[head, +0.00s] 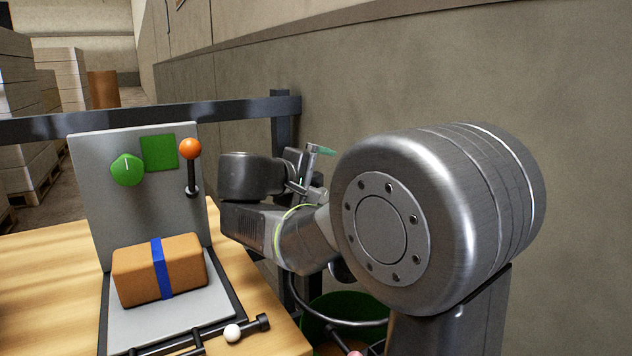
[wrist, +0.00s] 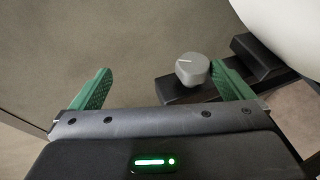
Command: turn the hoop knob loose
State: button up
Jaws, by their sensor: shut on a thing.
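The grey hoop knob (wrist: 193,68) has a white pointer line and sits on a dark bar (wrist: 180,92) in the wrist view. My gripper (wrist: 160,72) is at the knob, its green fingers set wide. The knob shows close to the right finger, with a visible gap toward the left one; the picture does not show the contact clearly. In the head view my gripper (head: 315,172) is by the wall, partly behind my arm, and I cannot pick out the knob there. A metal hoop (head: 345,318) shows over a green bin (head: 350,306), partly hidden by my arm.
A wooden table (head: 40,265) at left bears a grey panel (head: 95,215) with a green dial (head: 127,169) and an orange-knobbed lever (head: 191,150). A brown ream with a blue band (head: 135,275) lies before it. A dark rail (head: 150,112) runs behind. The wall (head: 570,100) is close at right.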

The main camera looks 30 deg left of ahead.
jog(key=s+r, duration=0.2)
jog(key=shift+d+r, duration=0.2)
jog(key=shift+r, duration=0.1)
jog(key=shift+c, duration=0.2)
jog(key=shift+s+d+r+p, duration=0.15)
jog(key=shift+s+d+p, duration=0.1)
jog(key=shift+p, duration=0.1)
jog(key=c, duration=0.5)
jog(key=shift+s+a+r+p, duration=0.1)
jog(key=shift+s+r+p, duration=0.9)
jog(key=shift+s, duration=0.85)
jog(key=shift+s+r+p, duration=0.75)
jog(key=shift+s+r, duration=0.5)
jog(key=shift+s, duration=0.6)
jog(key=shift+s+a+r+p, duration=0.1)
jog(key=shift+s+r+p, duration=0.9)
jog(key=shift+s, duration=0.85)
jog(key=shift+r, duration=0.1)
